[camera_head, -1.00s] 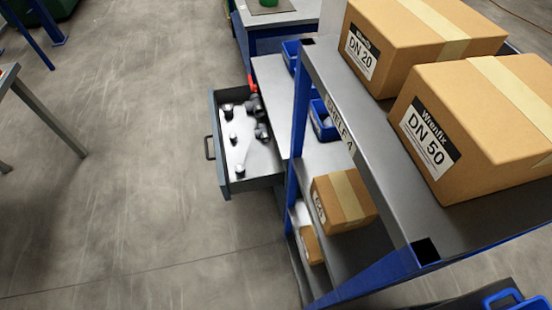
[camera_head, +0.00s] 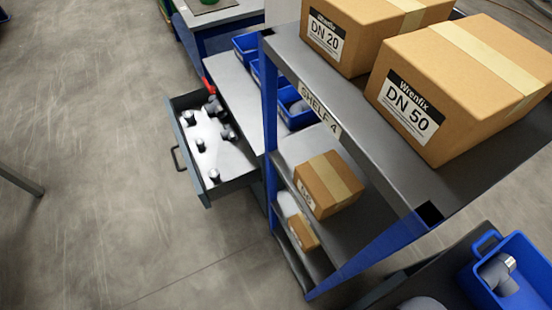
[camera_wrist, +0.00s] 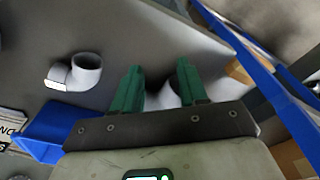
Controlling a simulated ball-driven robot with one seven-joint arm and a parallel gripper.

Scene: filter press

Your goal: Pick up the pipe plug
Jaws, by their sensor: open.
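I cannot make out for certain which piece is the pipe plug. Several small grey fittings stand in the open drawer (camera_head: 237,176) in the head view, and one short round piece (camera_head: 214,176) stands near its front corner. My gripper (camera_wrist: 160,86) shows only in the wrist view. Its two green fingers are apart, with no object clearly held between them. A grey pipe elbow (camera_wrist: 80,72) lies on a grey surface to the left of the fingers. Another grey round piece (camera_wrist: 165,98) shows behind the fingers, partly hidden by them.
A blue-framed shelf rack marked SHELF 4 (camera_head: 320,110) holds large cartons, one marked DN 50 (camera_head: 450,90). Blue bins (camera_head: 298,108) stand on the bench behind it. A blue bin (camera_head: 535,265) with a grey fitting is at lower right. Open floor (camera_head: 90,200) lies left.

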